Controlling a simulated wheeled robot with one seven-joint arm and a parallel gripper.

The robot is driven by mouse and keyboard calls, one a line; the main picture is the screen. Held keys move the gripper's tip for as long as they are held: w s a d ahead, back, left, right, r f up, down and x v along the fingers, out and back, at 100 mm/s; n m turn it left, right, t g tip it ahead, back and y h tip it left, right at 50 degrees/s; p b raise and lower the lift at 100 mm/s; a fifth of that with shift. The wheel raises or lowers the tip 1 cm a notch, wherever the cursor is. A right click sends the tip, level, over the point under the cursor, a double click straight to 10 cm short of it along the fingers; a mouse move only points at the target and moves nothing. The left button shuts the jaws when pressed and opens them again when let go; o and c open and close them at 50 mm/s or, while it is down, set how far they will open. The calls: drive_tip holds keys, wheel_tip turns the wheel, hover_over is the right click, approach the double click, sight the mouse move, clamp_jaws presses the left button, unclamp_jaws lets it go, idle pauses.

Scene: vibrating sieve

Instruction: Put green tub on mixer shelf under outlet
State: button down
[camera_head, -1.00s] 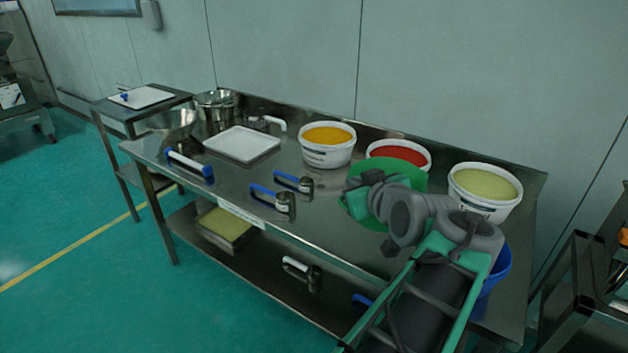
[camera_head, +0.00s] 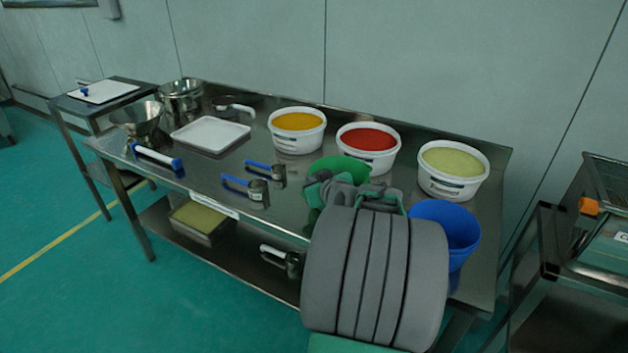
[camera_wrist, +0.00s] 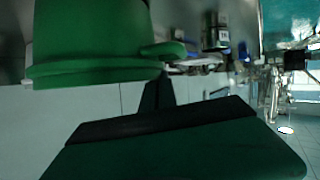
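The green tub (camera_head: 340,166) is at the front middle of the steel table in the head view, in front of the tub of red stuff. Its lower part is hidden behind my wrist. In the wrist view the tub (camera_wrist: 95,35) fills the upper left, its rim lowest in the picture and a small lip pointing right. My gripper (camera_head: 325,190) is at the tub's near side. In the wrist view a dark finger (camera_wrist: 155,95) reaches close to the tub's rim. The other finger and any grip are hidden. No mixer shelf or outlet can be made out.
White tubs of orange (camera_head: 297,130), red (camera_head: 385,165) and yellow-green (camera_head: 452,188) contents stand along the table's back. A blue bucket (camera_head: 445,232) is close right of my wrist. Blue-handled tools (camera_head: 245,185) and a white tray (camera_head: 210,134) lie left. Dark metal equipment (camera_head: 545,270) stands right.

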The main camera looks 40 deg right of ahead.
drive_tip(key=c, duration=2.1)
unclamp_jaws()
drive_tip(key=shift+f, duration=0.15)
drive_tip(key=o, duration=0.4)
